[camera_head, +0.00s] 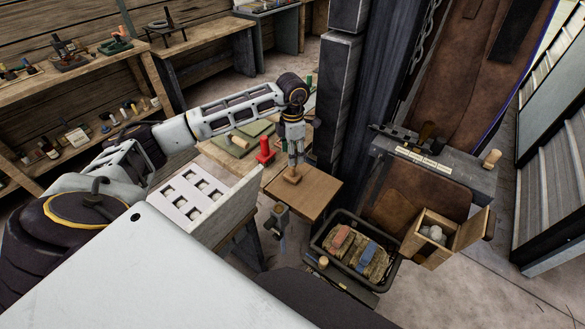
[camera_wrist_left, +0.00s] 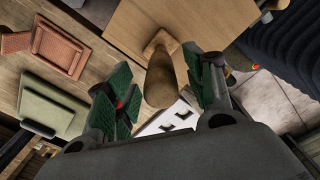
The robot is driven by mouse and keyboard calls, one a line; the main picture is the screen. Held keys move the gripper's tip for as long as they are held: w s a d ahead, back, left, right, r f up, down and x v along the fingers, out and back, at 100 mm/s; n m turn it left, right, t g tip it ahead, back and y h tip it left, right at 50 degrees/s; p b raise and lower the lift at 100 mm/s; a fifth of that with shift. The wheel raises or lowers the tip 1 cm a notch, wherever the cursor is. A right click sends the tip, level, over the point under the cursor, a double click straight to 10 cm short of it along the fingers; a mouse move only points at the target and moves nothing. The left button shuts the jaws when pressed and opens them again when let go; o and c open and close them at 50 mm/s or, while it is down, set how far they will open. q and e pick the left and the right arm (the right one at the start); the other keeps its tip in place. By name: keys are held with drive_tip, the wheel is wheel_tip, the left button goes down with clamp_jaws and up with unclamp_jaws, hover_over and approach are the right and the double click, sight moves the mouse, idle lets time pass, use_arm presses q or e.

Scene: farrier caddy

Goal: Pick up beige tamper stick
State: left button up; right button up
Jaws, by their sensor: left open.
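The beige tamper stick (camera_wrist_left: 160,78) is a tapered brown-beige handle on a small square foot. It stands on a square wooden board (camera_head: 312,196); in the head view only its foot (camera_head: 292,176) shows clearly below my gripper. My left gripper (camera_head: 294,158) points down over it. In the left wrist view the green-padded fingers of the gripper (camera_wrist_left: 163,88) are open, one on each side of the stick. Gaps show between the pads and the stick, so it is not gripped. My right gripper is in neither view.
A white rack with square holes (camera_head: 166,208) stands left of the board, and a red item (camera_head: 264,152) stands behind it. A black tray (camera_head: 318,238) with brushes and an open wooden box (camera_head: 469,232) are to the right. A dark post (camera_head: 338,100) rises close behind.

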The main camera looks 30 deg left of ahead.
use_arm(q)
drive_tip(key=shift+f+p, duration=0.35)
drive_tip(key=shift+f, duration=1.5)
clamp_jaws()
